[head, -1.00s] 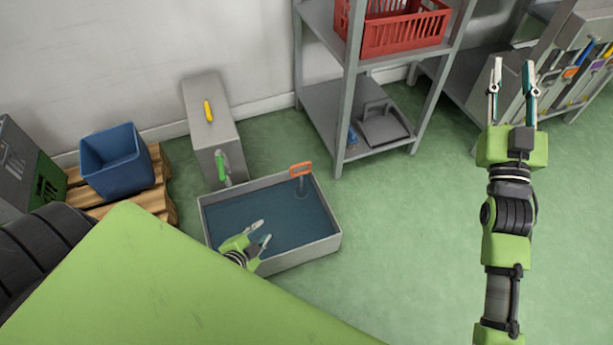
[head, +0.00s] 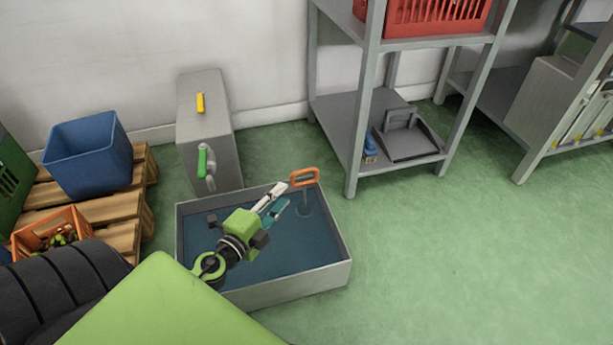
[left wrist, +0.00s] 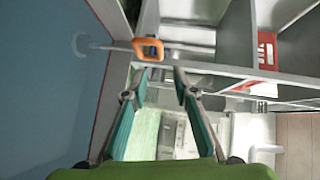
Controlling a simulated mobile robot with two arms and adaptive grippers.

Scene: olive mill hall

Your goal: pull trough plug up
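The trough (head: 335,276) is a grey open box on the floor, filled with dark blue water. The plug (head: 304,179) stands upright in its far right corner, with an orange loop handle on a thin stem. My left gripper (head: 276,200) is over the trough, a little left of the handle, its fingers pointing toward it. In the left wrist view the orange handle (left wrist: 148,48) lies just beyond the fingertips of my left gripper (left wrist: 160,75). The fingers are apart with nothing between them. My right gripper is in neither view now.
A grey box with a green-handled tap (head: 205,160) and a yellow lever stands behind the trough. A metal shelf (head: 349,150) with a red crate (head: 425,17) is at the back right. A blue bin (head: 88,157) and an orange crate stand on a pallet at left. The floor at right is clear.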

